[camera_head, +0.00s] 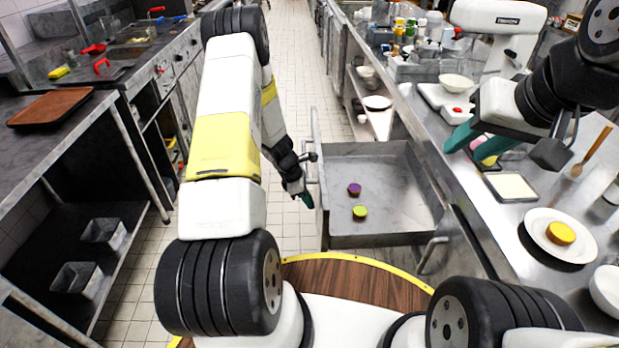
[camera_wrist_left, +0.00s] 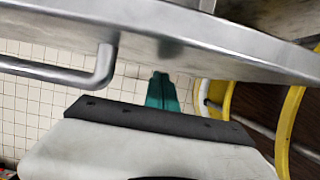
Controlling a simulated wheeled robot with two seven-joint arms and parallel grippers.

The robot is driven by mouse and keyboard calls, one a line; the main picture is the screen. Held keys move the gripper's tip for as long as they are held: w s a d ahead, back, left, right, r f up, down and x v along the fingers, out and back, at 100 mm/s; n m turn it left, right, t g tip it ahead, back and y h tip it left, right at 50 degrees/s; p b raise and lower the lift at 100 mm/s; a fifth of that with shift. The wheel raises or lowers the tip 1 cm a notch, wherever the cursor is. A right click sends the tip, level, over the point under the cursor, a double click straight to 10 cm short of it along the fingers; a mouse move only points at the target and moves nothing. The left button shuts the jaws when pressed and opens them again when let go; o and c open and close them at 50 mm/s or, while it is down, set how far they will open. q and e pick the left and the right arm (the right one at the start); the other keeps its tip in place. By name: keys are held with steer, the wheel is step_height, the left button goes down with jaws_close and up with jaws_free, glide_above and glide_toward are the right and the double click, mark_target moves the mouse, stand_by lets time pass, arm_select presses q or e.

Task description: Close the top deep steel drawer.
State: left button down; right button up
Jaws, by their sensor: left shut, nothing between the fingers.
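The deep steel drawer (camera_head: 385,160) is pulled out from under the right counter, its inside showing. A purple round piece (camera_head: 354,189) and a green round piece (camera_head: 360,212) lie in it. Its front panel (camera_head: 317,160) faces left and carries a bar handle, which shows in the left wrist view (camera_wrist_left: 103,66). My left gripper (camera_head: 306,199) is shut and empty, just outside the front panel near its near end. In the left wrist view its teal fingertips (camera_wrist_left: 161,90) are together below the panel's edge; contact cannot be told. My right gripper (camera_head: 480,148) is open above the right counter.
Under my right gripper are pink and yellow-green pieces (camera_head: 488,159) beside a tray (camera_head: 510,187). A plate (camera_head: 536,222) with a yellow piece and a bowl stand on the right counter. Tiled floor (camera_head: 290,80) lies clear between the counters.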

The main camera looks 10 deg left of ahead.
arm_select(q)
steer(key=shift+w+d, duration=0.15)
steer(key=shift+d, duration=0.3)
steer(key=shift+d, duration=0.1)
steer(key=w+d, duration=0.3)
steer(key=d, duration=0.7)
steer(key=w+d, duration=0.3)
steer(key=d, duration=0.7)
steer(key=w+d, duration=0.2)
steer(key=d, duration=0.8)
steer(key=shift+w+d, duration=0.4)
steer(key=shift+a, duration=0.1)
